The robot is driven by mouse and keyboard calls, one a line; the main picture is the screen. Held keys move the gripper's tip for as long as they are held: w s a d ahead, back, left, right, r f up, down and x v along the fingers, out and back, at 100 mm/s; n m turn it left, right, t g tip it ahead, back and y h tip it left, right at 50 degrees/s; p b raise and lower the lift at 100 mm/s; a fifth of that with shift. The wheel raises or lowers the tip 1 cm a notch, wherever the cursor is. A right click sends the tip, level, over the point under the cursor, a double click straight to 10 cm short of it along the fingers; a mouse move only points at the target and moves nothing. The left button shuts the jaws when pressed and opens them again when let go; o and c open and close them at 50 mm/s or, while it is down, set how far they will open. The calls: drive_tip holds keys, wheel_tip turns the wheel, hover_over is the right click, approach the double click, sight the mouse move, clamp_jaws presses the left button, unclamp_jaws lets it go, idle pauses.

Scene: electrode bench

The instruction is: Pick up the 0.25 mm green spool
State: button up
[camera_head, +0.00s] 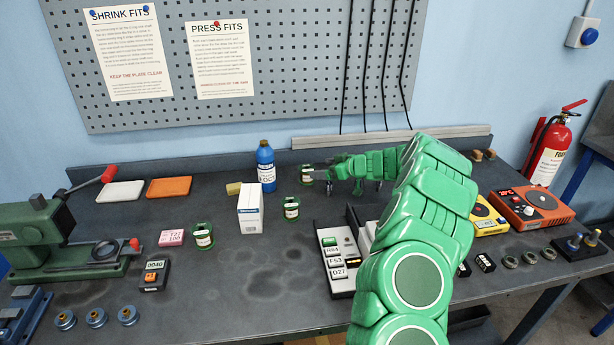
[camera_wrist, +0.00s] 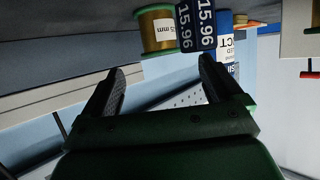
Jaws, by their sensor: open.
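Three small spools with green rims and pale labels stand on the bench in the head view: the front-left spool (camera_head: 203,236), the middle spool (camera_head: 291,207) and the back spool (camera_head: 306,174), just left of my arm's end. Their sizes are too small to read there. In the wrist view, a spool of gold wire with a green rim (camera_wrist: 157,30) shows beyond the fingertips; its label reads "5 mm", its start unreadable. My gripper (camera_wrist: 162,68) is open and empty, with its fingers apart and the spool beyond them, not between them.
A dark block marked 15.96 (camera_wrist: 196,22) is close beside the spool in the wrist view. A blue bottle (camera_head: 265,166) and a white box (camera_head: 250,209) stand left of the back spool. The front-middle bench is clear.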

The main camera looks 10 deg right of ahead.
sight(308, 168)
drive_tip(key=shift+x, duration=2.8)
drive_tip(key=shift+a, duration=0.1)
drive_tip(key=c, duration=1.6)
drive_tip(key=shift+r, duration=0.15)
